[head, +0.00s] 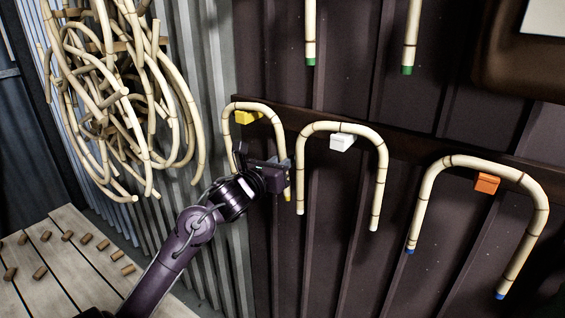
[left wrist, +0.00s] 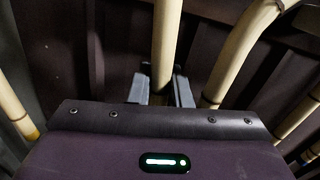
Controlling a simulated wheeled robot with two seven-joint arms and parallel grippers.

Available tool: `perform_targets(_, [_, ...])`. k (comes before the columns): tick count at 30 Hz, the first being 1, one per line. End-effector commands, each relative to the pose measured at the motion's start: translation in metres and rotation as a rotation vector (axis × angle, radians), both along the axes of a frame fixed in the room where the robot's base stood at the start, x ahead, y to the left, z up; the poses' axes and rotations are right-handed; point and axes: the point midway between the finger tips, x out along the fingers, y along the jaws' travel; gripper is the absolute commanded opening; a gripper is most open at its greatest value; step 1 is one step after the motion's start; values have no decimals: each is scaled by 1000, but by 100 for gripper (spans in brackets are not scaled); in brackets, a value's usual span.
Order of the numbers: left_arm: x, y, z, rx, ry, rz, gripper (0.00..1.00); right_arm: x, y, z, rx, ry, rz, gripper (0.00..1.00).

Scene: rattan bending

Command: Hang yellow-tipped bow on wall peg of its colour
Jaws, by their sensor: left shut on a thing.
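The yellow-tipped bow (head: 266,109) is upright, with its arch just above the yellow wall peg (head: 246,117). The peg shows under the left part of the arch; I cannot tell whether the bow rests on it. My left gripper (head: 284,168) is shut on the bow's right leg, above its yellow tip. Part of the left leg is hidden behind my gripper. My right gripper is out of view.
A pale bow (head: 345,127) hangs by the white peg (head: 342,142), close to my left gripper's right. A blue-tipped bow (head: 448,163) hangs by the orange peg (head: 487,183). Green-tipped legs (head: 408,40) hang above. A rattan bundle (head: 125,100) is at left.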

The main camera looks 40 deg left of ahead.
Motion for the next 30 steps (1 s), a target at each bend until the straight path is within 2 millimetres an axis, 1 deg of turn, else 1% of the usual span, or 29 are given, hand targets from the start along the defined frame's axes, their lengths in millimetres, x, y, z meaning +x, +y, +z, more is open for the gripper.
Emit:
perform_targets(8, [0, 0, 0, 0, -1, 0, 0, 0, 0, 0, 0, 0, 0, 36])
perform_targets(9, [0, 0, 0, 0, -1, 0, 20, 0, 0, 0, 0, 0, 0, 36])
perform_targets(14, [0, 0, 0, 0, -1, 0, 41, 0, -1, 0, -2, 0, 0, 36])
perform_targets(15, [0, 0, 0, 0, 0, 0, 43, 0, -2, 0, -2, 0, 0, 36])
perform_targets(24, [-2, 0, -1, 0, 1, 0, 43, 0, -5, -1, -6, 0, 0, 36])
perform_targets(26, [-7, -1, -3, 1, 1, 0, 43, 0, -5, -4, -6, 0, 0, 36])
perform_targets(30, [-27, -4, -5, 4, 2, 0, 43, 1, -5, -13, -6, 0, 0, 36])
